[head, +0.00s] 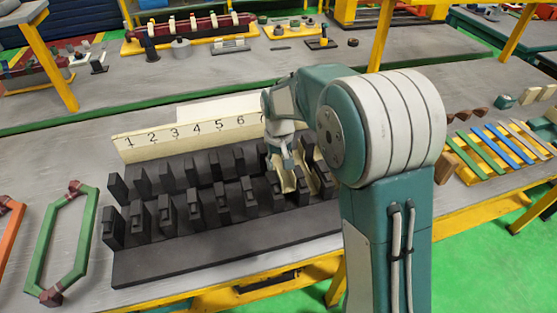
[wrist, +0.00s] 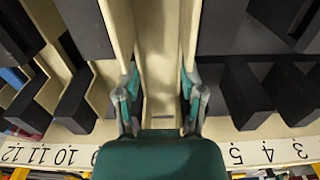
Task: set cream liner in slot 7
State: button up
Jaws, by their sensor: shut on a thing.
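The cream liner (wrist: 157,60) is a long U-shaped channel. In the wrist view my gripper (wrist: 159,95) is shut on it, with one finger at each side wall. In the head view the liner (head: 289,180) is low among the dark teeth of the stator block (head: 215,240), below my gripper (head: 284,158). In the wrist view my gripper covers the middle numbers, between 9 and 5, so slot 7's label is hidden. I cannot tell whether the liner touches the slot floor.
Dark teeth (wrist: 86,25) stand close on both sides of the liner. A green hexagonal coil (head: 70,235) lies left of the block. Coloured strips (head: 495,150) lie on a rack at the right.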

aim_at(279, 167)
jog(key=shift+f, duration=1.8)
dwell(0.6)
jog(key=o, duration=0.9)
jog(key=shift+r, duration=0.8)
jog(key=shift+r, duration=3.75)
notch_tip(279, 167, up, 12)
jog(key=s+d+r+m+t, duration=0.1)
jog(key=s+d+r, duration=0.15)
jog(key=s, duration=0.35)
jog(key=s+d+r+t, duration=0.1)
jog(key=s+d+t, duration=0.1)
jog(key=s+d, duration=0.35)
jog(key=s+f+t, duration=0.1)
jog(key=s, duration=0.4)
jog(key=s+d+f, duration=0.1)
jog(key=s+f, duration=0.1)
jog(key=s, duration=0.3)
jog(key=s+d+f+m+t, duration=0.1)
jog(key=s+f, duration=0.1)
jog(key=s, duration=0.2)
jog(key=shift+s+d+t, duration=0.15)
jog(key=shift+s+t, duration=0.15)
jog(key=shift+s, duration=0.1)
